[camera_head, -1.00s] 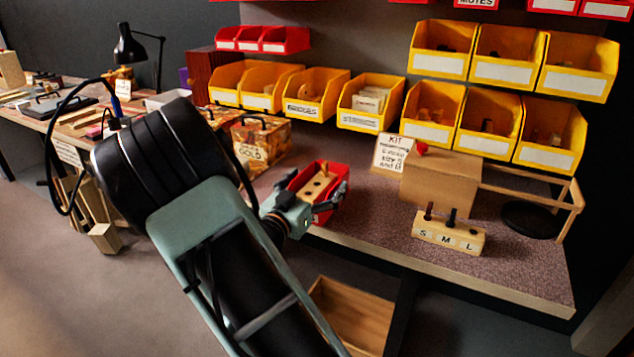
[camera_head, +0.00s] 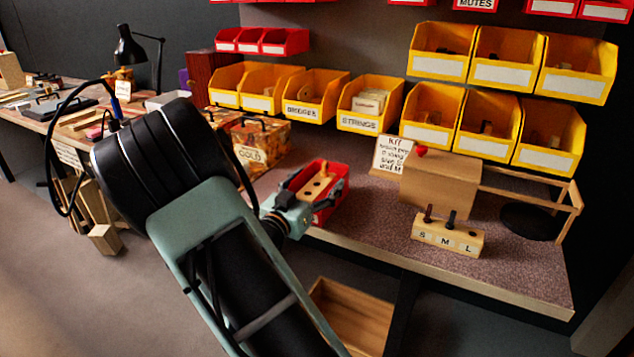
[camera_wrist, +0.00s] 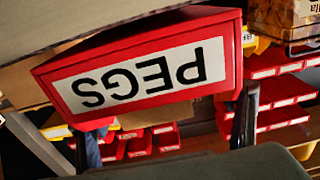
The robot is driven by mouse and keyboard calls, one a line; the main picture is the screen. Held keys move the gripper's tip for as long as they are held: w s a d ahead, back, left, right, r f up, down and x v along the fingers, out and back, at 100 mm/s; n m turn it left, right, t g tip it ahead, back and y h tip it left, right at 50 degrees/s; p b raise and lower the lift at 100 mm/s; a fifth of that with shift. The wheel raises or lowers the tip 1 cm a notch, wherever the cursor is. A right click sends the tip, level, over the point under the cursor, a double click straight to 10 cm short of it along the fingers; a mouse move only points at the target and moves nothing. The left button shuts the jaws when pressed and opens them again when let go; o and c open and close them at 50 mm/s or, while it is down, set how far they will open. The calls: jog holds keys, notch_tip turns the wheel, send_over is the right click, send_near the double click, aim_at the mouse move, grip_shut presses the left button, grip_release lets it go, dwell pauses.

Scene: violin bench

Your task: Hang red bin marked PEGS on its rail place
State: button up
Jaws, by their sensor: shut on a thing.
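The red bin marked PEGS (camera_head: 320,216) is at the front edge of the purple-grey bench, with a light wooden piece with dark holes (camera_head: 316,187) inside it. My gripper (camera_head: 308,199) is shut on this bin, with dark fingers at its sides. In the wrist view the bin's front (camera_wrist: 140,75) fills the upper middle, its white PEGS label upside down, with a finger near each end. I cannot tell whether its base touches the bench. Red bins hang at the top, one marked MUTES (camera_head: 475,5); the bin's own rail place cannot be made out.
Yellow bins (camera_head: 357,122) hang in rows behind the bench, with small red bins (camera_head: 262,41) above left. A KIT card (camera_head: 391,155), a wooden box (camera_head: 440,182) and an S M L block (camera_head: 448,236) stand right. A GOLD box (camera_head: 262,145) stands left of the bin.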

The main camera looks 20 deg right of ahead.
jog(key=shift+r+p, duration=0.8)
jog(key=shift+r, duration=0.35)
jog(key=shift+r, duration=0.2)
